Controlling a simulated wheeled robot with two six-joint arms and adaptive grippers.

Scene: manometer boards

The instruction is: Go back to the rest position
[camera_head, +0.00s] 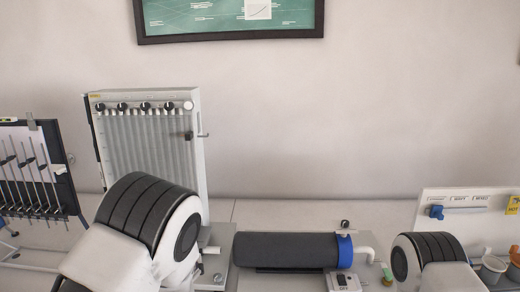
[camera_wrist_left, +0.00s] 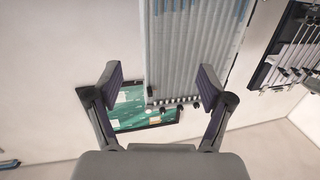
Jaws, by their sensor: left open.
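My left gripper (camera_wrist_left: 160,82) is open and empty in the left wrist view, its two dark finger pads spread wide apart. Behind the gap stands the manometer board (camera_wrist_left: 190,50) with its row of tubes, seen upside down. In the head view the same manometer board (camera_head: 150,145) stands upright at left centre, with a row of dark knobs along its top. A bent link of my left arm covers its lower part. Neither gripper shows in the head view. Only a link of my right arm shows at the lower right, and my right gripper is out of sight.
A dark cylinder (camera_head: 285,248) with a blue end band lies right of the manometer board. A tilted tube board (camera_head: 30,165) stands at far left. A white panel (camera_head: 465,208) and cups (camera_head: 491,268) are at right. A green wall board (camera_head: 205,17) hangs above.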

